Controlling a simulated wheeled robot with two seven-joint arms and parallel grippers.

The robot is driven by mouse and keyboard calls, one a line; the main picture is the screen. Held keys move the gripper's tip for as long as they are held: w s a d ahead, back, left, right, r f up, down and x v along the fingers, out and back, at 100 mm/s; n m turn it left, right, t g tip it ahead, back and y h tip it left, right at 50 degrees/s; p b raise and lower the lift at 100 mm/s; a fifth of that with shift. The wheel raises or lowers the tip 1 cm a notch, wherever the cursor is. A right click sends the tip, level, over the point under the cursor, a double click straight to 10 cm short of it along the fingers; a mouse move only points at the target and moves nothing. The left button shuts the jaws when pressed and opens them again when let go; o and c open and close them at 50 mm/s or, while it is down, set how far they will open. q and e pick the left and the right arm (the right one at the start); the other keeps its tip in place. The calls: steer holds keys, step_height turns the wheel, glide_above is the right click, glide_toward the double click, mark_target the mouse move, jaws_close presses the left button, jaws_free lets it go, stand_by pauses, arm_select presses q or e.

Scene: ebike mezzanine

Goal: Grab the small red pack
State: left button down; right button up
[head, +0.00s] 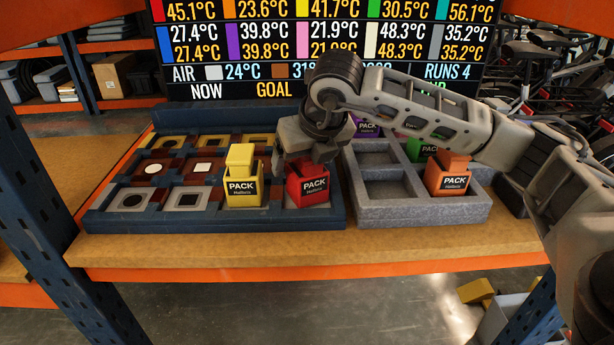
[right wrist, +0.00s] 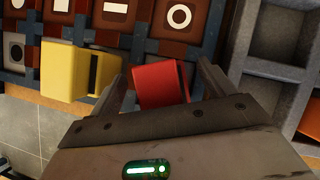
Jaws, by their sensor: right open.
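The small red pack (head: 308,186) stands upright at the front right corner of the blue tray (head: 215,220), with a black PACK label on its front. My right gripper (head: 308,158) is over it from above and hides its top. In the right wrist view the red pack (right wrist: 161,85) lies between the two open fingers of my right gripper (right wrist: 165,90), with a gap on the right side; I cannot tell whether the left finger touches it. My left gripper is not in view.
A yellow pack (head: 242,180) stands just left of the red one, close to my left-hand finger. A grey foam tray (head: 420,213) on the right holds orange (head: 449,178), green (head: 420,150) and purple (head: 367,127) packs. A temperature board (head: 230,50) stands behind.

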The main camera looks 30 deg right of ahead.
steer(key=c, duration=1.4)
steer(key=shift+r, duration=0.1)
steer(key=shift+c, duration=0.6)
